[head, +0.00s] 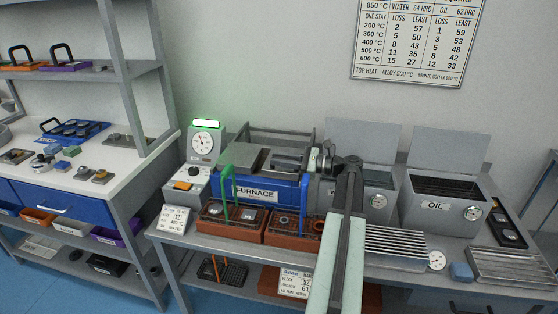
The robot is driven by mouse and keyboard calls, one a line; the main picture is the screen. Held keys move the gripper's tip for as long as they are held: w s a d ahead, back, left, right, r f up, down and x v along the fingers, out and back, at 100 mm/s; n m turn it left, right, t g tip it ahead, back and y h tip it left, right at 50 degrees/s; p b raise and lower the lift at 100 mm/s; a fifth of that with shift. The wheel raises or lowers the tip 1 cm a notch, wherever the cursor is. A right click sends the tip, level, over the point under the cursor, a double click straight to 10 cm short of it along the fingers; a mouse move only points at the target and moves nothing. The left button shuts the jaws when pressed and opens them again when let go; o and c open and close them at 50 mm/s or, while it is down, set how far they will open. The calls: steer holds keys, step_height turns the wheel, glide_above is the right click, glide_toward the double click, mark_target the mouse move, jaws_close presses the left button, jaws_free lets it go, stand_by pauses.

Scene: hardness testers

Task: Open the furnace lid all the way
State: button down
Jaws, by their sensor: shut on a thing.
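The furnace (262,196) is a blue box with a FURNACE label on its front, standing on the grey bench. Its grey lid (244,157) lies roughly flat over the top, and how far it is from its end stop cannot be made out. My gripper (289,160) reaches in from the right, level with the furnace top. It is shut at the lid's right side, apparently on its handle. The fingers and wrist hide the grip itself and the right part of the furnace top.
A dial unit (204,143) with a green light stands left of the furnace. Brown trays (228,222) with upright handles stand in front. The water tank (382,180) and OIL tank (441,207) are to the right. A finned rack (395,246) lies beside my arm.

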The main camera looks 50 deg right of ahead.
stand_by(0.8)
steer(key=w+d, duration=0.1)
steer(key=d, duration=0.1)
steer(key=w+d, duration=0.3)
steer(key=d, duration=0.2)
steer(key=shift+w+d, duration=0.1)
steer(key=shift+w, duration=0.1)
steer(key=c, duration=1.4)
jaws_free()
steer(key=shift+o, duration=0.2)
steer(key=v, duration=0.7)
steer(key=shift+s+d, duration=0.1)
steer(key=shift+s, duration=0.35)
